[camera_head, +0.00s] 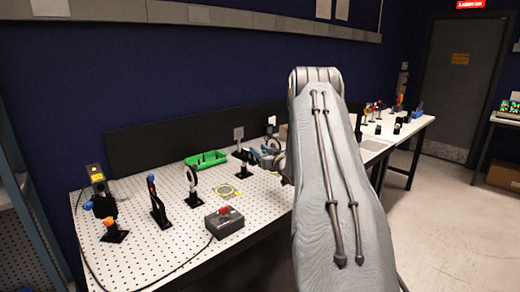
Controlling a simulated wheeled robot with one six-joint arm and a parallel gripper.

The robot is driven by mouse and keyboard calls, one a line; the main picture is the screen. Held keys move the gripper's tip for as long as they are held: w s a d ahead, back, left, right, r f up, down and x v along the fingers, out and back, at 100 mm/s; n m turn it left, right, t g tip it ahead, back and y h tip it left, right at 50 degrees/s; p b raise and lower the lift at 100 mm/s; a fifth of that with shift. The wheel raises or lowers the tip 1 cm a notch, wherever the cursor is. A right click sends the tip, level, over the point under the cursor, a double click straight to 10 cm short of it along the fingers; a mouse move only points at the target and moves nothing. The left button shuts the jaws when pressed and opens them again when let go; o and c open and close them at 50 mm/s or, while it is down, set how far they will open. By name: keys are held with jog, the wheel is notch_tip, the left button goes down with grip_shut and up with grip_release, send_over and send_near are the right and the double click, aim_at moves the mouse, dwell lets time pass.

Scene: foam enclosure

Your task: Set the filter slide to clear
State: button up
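My arm's large grey link fills the middle right of the head view. My gripper (268,154) is only partly visible, small and dark beside the arm's left edge, above the far middle of the white perforated optical table (150,254). Its fingers cannot be made out, so I cannot tell whether it is open or holds anything. A filter slide cannot be told for certain among the table's optics. An upright mount with a square plate (239,137) stands just left of the gripper. The area behind my arm is hidden.
A ring mount (191,181), a blue-topped post (157,204) and a yellow-labelled device (97,182) stand on the left.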

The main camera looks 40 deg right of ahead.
jog(key=shift+w+d, duration=0.1)
jog(key=shift+w, duration=0.05)
jog(key=shift+c, duration=0.2)
grip_shut()
jog(key=w+b, duration=0.1)
jog(key=w, duration=0.1)
jog(key=w+b, duration=0.3)
jog(key=w, duration=0.1)
jog(key=shift+w+a+f+b, duration=0.1)
jog(key=shift+w+a+b, duration=0.1)
jog(key=shift+a+b, duration=0.15)
jog(key=shift+w+b, duration=0.35)
jog(key=shift+w, duration=0.15)
jog(key=shift+r, duration=0.25)
jog(key=shift+o, duration=0.2)
grip_release()
jog(key=shift+w+f, duration=0.1)
jog(key=shift+w, duration=0.05)
